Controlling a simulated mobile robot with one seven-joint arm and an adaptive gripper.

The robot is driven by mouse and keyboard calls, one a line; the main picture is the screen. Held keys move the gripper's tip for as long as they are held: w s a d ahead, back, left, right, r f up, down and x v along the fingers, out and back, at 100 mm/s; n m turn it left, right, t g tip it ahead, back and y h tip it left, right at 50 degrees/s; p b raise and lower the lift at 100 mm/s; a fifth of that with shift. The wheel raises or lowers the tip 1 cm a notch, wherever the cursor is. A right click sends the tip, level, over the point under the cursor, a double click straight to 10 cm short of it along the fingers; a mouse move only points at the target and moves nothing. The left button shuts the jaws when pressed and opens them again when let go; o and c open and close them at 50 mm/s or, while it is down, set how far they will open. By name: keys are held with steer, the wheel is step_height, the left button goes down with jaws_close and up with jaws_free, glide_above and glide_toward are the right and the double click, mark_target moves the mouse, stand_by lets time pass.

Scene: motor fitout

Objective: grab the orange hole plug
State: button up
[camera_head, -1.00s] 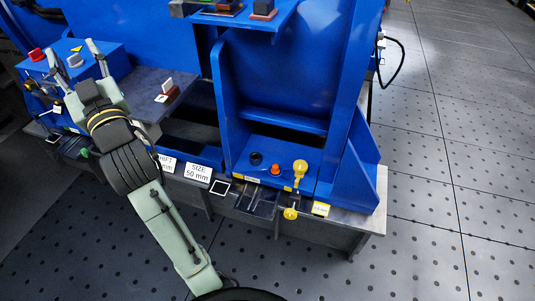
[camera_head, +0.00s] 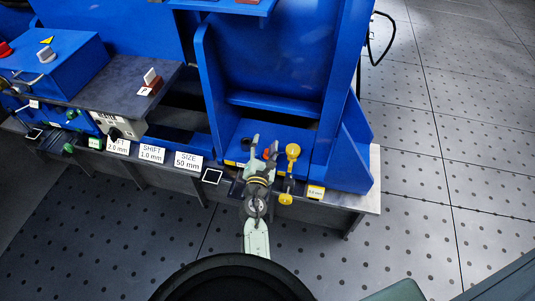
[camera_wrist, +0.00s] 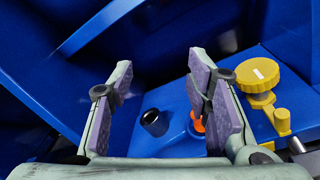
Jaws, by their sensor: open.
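The orange hole plug (camera_wrist: 197,122) sits on the blue base of the fixture. In the wrist view the right finger partly covers it, and it lies behind and below that finger. In the head view only a bit of the orange plug (camera_head: 267,152) shows by the fingers. My gripper (camera_head: 264,145) is open and empty over the front of the fixture base. In the wrist view my gripper (camera_wrist: 160,85) has the plug toward its right finger, not centred between the fingers.
A black round plug (camera_wrist: 153,121) stands left of the orange one, between the fingers in the wrist view. A yellow knob (camera_head: 293,152) stands close on the right. Blue upright walls (camera_head: 345,110) rise behind and beside. The label cards (camera_head: 188,161) line the bench's front edge.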

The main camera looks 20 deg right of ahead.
mark_target(267, 151)
steer(key=s+f+n, duration=0.1)
steer(key=f+n, duration=0.1)
steer(key=f, duration=0.1)
steer(key=s+f+n+y, duration=0.1)
steer(key=s+f+n, duration=0.1)
steer(key=f, duration=0.1)
steer(key=s+f+n+y, duration=0.1)
steer(key=f+n, duration=0.2)
steer(key=shift+s+a+f+g, duration=0.15)
steer(key=shift+g, duration=0.25)
steer(key=x, duration=0.4)
steer(key=shift+w+f, duration=0.15)
steer(key=shift+w, duration=0.15)
steer(key=shift+b+x, duration=0.55)
steer(key=shift+x, duration=2.4)
steer(key=shift+w+a, duration=0.1)
steer(key=shift+a, duration=0.05)
steer(key=shift+c, duration=0.4)
jaws_close()
